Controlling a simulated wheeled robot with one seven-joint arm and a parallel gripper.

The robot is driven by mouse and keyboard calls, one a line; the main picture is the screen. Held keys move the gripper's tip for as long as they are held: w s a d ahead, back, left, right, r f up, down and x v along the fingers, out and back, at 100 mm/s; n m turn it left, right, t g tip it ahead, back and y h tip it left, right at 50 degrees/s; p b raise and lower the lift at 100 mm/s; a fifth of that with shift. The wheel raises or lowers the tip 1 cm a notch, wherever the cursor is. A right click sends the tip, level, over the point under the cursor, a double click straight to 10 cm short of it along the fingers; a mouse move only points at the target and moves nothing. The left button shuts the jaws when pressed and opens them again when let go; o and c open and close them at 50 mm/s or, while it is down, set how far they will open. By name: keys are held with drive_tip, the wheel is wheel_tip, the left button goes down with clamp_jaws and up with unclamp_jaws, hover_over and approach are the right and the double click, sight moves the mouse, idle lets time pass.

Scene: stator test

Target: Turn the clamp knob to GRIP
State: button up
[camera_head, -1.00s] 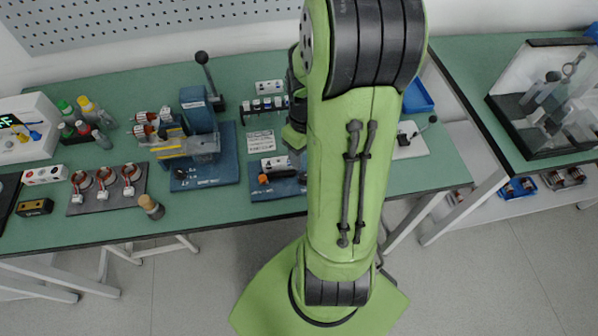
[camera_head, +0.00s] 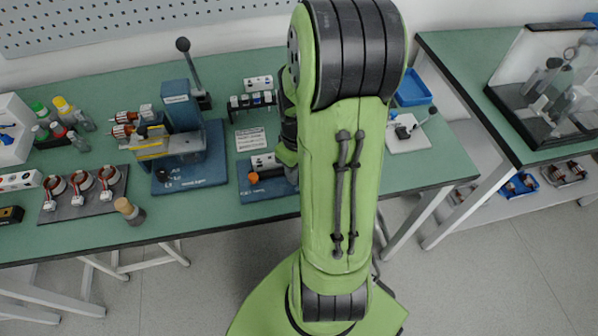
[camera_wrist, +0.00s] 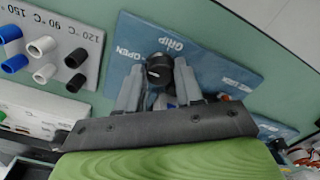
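In the wrist view, the black clamp knob (camera_wrist: 159,70) stands on a blue plate (camera_wrist: 215,66). White lettering on the plate reads GRIP just beyond the knob and OPEN to its left; a further label at the right is too blurred to read. My gripper (camera_wrist: 159,80) has its two grey fingers apart, one on each side of the knob. Small gaps seem to show beside the knob, and I cannot make out contact. The knob's lower part is partly hidden by my gripper. In the head view my arm hides my gripper.
In the wrist view, a grey rack (camera_wrist: 62,38) with several coloured sleeves is at the left. In the head view, a blue-based lever fixture (camera_head: 190,165) and a smaller blue station with an orange knob (camera_head: 253,178) stand on the green bench (camera_head: 95,215).

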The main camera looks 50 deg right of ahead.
drive_tip(key=c, duration=0.4)
drive_tip(key=m, duration=1.3)
drive_tip(key=shift+m, duration=0.4)
drive_tip(key=o, duration=0.8)
